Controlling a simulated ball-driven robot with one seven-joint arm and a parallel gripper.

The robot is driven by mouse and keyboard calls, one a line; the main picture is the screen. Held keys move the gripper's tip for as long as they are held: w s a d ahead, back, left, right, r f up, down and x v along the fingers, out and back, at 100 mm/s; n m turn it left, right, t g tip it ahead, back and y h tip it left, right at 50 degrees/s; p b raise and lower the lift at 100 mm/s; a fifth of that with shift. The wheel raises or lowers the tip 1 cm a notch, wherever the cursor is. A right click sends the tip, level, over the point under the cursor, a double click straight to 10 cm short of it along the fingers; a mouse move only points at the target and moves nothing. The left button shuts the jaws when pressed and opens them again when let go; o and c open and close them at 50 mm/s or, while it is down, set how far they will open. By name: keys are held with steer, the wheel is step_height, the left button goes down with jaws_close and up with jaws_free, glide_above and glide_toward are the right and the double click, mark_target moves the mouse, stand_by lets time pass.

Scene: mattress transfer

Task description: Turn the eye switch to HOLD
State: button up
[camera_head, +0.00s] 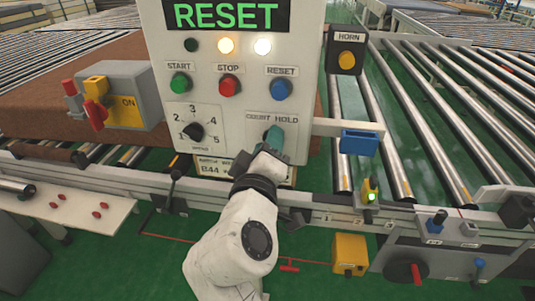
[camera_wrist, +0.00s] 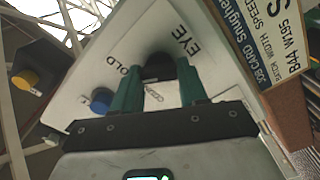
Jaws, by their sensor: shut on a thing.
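The eye switch is a black knob (camera_wrist: 158,65) on the white control panel (camera_head: 220,148), with "EYE" and part of "HOLD" printed beside it in the wrist view. My gripper (camera_wrist: 156,80) has its two green fingers on either side of the knob and is shut on it. In the head view my gripper (camera_head: 272,141) reaches up to the panel's lower right and covers the knob; the labels above it read roughly COUNT and HOLD. The knob's exact pointing direction is hidden between the fingers.
The display (camera_head: 228,15) reads RESET above two lit lamps. Nearby are the green START (camera_head: 180,83), red STOP (camera_head: 229,86) and blue RESET (camera_head: 280,89) buttons, a numbered dial (camera_head: 193,131) and the HORN box (camera_head: 346,50). Roller conveyors (camera_head: 440,110) lie behind.

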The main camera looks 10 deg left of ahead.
steer(key=shift+f+m, duration=0.15)
steer(key=shift+m, duration=0.25)
steer(key=o, duration=1.1)
steer(key=shift+c, duration=0.2)
steer(key=s+b, duration=0.1)
steer(key=s, duration=0.9)
steer(key=shift+s+a, duration=0.15)
steer(key=shift+s, duration=0.25)
